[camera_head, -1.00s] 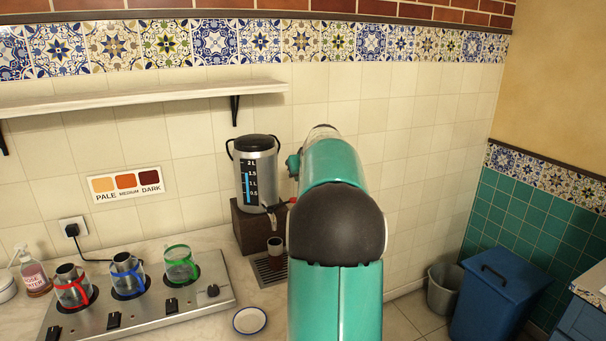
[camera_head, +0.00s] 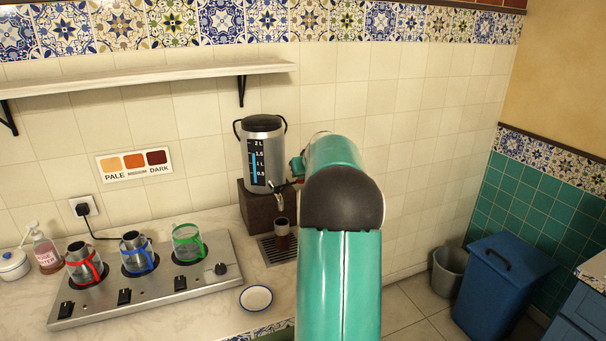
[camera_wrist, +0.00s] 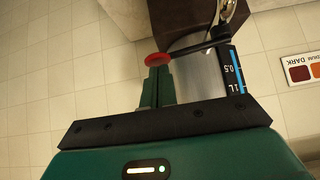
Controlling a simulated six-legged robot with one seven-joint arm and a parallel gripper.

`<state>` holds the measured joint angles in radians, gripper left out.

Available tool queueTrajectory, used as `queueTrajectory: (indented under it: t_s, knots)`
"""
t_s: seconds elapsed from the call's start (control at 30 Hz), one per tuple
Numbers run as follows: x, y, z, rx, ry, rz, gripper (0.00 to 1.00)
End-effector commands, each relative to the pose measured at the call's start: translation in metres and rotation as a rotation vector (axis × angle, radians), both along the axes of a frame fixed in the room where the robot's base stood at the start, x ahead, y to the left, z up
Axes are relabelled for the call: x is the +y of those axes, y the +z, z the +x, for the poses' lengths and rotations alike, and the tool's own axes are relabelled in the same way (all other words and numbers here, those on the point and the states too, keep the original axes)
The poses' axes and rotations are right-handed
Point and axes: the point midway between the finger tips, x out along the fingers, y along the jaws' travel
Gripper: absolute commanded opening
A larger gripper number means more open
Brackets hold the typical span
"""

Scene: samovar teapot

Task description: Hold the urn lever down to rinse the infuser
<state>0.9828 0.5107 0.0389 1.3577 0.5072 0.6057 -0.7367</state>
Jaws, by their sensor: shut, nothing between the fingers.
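The urn (camera_head: 262,160) is a steel cylinder with a blue level gauge, standing on a dark wooden block (camera_head: 262,208). Its spout points down over a small dark vessel with a metal top (camera_head: 282,234), possibly the infuser, on a drip grate. The black lever (camera_wrist: 198,46) ends in a red knob (camera_wrist: 158,59) in the wrist view. My gripper (camera_wrist: 157,78) is shut and empty, its fingertips right at the knob; I cannot tell whether they touch it.
A steel hob (camera_head: 150,275) with several glass-and-metal pots fills the left counter. A white blue-rimmed dish (camera_head: 256,298) lies in front of the urn. A shelf (camera_head: 150,78) hangs above. A blue bin (camera_head: 500,285) and a grey bucket (camera_head: 448,272) stand right on the floor.

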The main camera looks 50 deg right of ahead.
Motion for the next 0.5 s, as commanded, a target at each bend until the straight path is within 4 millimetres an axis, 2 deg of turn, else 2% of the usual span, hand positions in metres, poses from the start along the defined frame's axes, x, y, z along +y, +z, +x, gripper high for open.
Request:
queueTrajectory:
  t_s: [0.37, 0.5]
  knots:
    - [-0.010, -0.032, -0.007, -0.170, -0.005, 0.290, 0.00]
    - [-0.007, -0.031, -0.004, -0.177, 0.001, 0.301, 0.00]
